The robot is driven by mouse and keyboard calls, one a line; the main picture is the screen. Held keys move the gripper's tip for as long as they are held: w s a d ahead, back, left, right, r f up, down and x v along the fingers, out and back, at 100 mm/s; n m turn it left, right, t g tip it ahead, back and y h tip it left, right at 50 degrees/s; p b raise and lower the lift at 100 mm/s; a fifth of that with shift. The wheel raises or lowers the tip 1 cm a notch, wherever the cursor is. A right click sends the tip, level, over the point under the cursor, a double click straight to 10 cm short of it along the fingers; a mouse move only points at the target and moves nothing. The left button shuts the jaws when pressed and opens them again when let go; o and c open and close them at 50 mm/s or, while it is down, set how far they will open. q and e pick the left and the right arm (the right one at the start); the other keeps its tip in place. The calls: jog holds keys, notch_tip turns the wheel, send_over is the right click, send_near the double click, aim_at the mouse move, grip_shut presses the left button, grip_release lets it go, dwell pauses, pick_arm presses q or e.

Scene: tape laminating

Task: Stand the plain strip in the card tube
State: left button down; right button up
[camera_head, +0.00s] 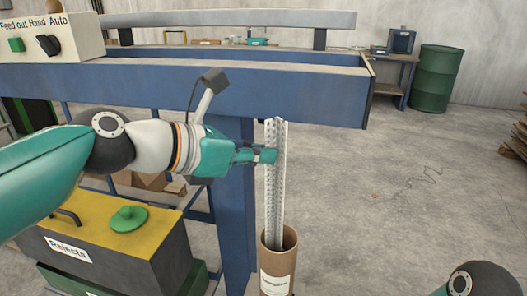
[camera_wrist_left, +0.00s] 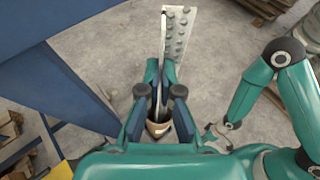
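A tall, pale strip (camera_head: 274,205) stands nearly upright, its lower end inside the brown card tube (camera_head: 278,284). My left gripper (camera_head: 266,155) is shut on it at upper-middle height, above the tube mouth. In the left wrist view, a narrow smooth grey edge (camera_wrist_left: 163,52) passes between the fingertips (camera_wrist_left: 160,88). A wider face with rows of dots (camera_wrist_left: 180,35) shows beside it; I cannot tell whether this is a second strip. The tube mouth (camera_wrist_left: 158,128) shows below the fingers. My right gripper (camera_wrist_left: 217,136) appears open and empty, away from the tube.
A blue machine frame (camera_head: 200,85) with a leg stands just behind and left of the tube. A yellow-topped Rejects box (camera_head: 100,225) is at lower left. A green drum (camera_head: 436,78) stands far right.

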pick_arm(q)
jog(key=shift+f+b, duration=1.3)
jog(key=shift+f, duration=0.6)
jog(key=c, duration=1.2)
grip_release()
jog(key=shift+c, duration=0.2)
jog(key=v, duration=1.2)
jog(key=shift+f, duration=0.15)
